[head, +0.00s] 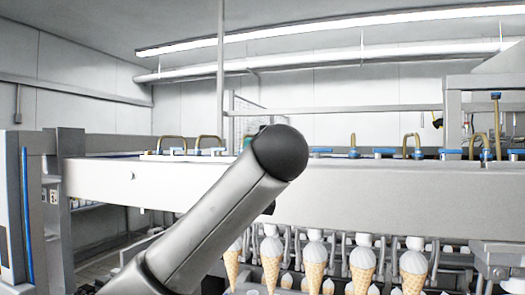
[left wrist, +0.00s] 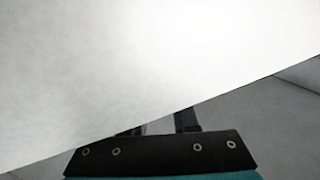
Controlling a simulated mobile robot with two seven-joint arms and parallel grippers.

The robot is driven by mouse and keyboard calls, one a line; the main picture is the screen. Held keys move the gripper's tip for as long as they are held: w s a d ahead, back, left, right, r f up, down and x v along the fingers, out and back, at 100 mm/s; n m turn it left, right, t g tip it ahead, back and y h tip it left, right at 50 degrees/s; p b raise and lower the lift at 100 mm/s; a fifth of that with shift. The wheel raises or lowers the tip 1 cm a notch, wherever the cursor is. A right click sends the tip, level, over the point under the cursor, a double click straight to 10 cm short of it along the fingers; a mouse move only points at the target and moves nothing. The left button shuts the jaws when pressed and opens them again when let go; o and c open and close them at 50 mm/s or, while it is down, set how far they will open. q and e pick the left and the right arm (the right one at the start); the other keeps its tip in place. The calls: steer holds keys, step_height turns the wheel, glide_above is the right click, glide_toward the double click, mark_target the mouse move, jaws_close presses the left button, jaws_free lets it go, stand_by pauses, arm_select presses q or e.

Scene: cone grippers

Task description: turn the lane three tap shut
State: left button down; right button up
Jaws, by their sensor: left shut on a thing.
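A row of taps with blue parts and brass-coloured pipes, among them one tap (head: 354,153), runs along the top of the long white beam (head: 400,185). I cannot tell which is lane three; my left arm covers part of the row. In the head view that arm rises from the bottom left and its dark rounded joint hides whatever is behind it. In the left wrist view my left gripper (left wrist: 160,126) shows its dark base and two fingers. A large pale surface (left wrist: 130,65) covers the fingertips. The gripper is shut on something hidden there. My right gripper is not in view.
Several cones with pale tops, one of them a cone (head: 363,268), hang in a row below the beam. A thin upright post (head: 221,70) stands behind my arm. A grey frame (head: 453,115) rises at the right.

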arm_select(q)
steer(key=shift+r, duration=0.1)
steer(key=c, duration=1)
jaws_free()
steer(key=shift+c, duration=0.2)
steer(key=shift+o, duration=0.3)
steer(key=shift+w+d, duration=0.1)
steer(key=shift+w, duration=0.1)
steer(key=shift+s, duration=0.4)
steer(key=s+d+b, duration=0.1)
steer(key=s+b, duration=0.4)
steer(key=s, duration=0.9)
steer(key=shift+s+d, duration=0.2)
